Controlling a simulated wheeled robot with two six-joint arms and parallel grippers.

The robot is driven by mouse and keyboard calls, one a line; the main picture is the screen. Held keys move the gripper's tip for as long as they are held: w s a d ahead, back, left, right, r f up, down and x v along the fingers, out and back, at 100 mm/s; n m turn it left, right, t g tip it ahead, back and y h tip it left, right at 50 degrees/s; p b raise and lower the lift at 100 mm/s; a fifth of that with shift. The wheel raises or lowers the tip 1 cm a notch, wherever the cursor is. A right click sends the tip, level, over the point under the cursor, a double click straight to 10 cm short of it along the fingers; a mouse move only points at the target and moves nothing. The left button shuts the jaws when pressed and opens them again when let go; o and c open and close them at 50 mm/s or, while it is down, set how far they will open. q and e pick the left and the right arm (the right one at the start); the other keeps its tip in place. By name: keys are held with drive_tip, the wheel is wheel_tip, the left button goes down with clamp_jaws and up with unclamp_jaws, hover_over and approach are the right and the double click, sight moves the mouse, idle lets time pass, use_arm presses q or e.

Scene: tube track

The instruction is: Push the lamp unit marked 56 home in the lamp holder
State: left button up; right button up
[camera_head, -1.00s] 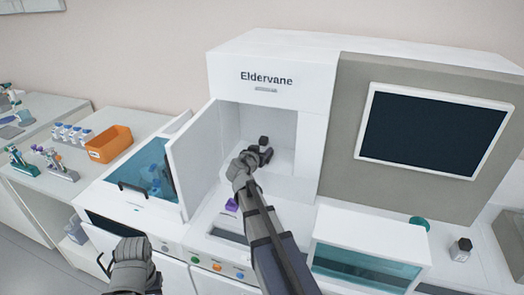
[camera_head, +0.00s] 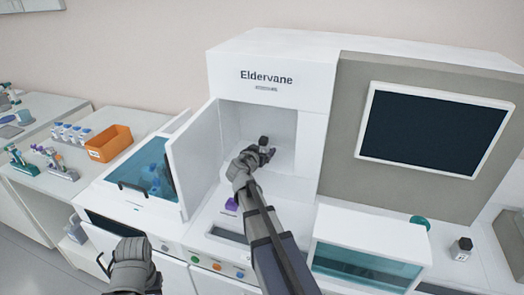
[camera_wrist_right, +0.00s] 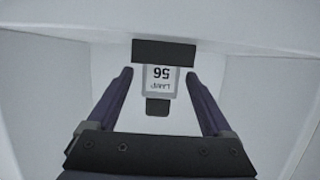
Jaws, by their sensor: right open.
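The lamp unit marked 56 (camera_wrist_right: 161,78) shows in the right wrist view as a pale block with an upside-down label and a dark tab at its near end. Its far end meets a wide dark block (camera_wrist_right: 164,51), which looks like the lamp holder; I cannot tell how deep the unit sits. My right gripper (camera_wrist_right: 159,74) is open, with one finger on each side of the unit and gaps to both. In the head view it reaches into the open white compartment, and a dark piece (camera_head: 264,141) shows just beyond it. My left gripper (camera_head: 130,268) is low at the left, its jaws unclear.
The compartment door (camera_head: 192,160) stands open to the left of my right arm. White compartment walls (camera_head: 284,125) are close around the gripper. A purple piece (camera_head: 231,204) sits below the opening. An orange bin (camera_head: 109,143) and several small bottles stand on the left bench.

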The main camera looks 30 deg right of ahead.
use_arm(q)
wheel_tip(320, 180, up, 2)
drive_tip(key=shift+r+p, duration=0.15)
drive_tip(key=shift+p, duration=1)
use_arm(e)
drive_tip(key=v, duration=0.7)
drive_tip(key=shift+s+a, duration=0.2)
drive_tip(key=shift+a, duration=0.15)
drive_tip(key=shift+r, duration=0.1)
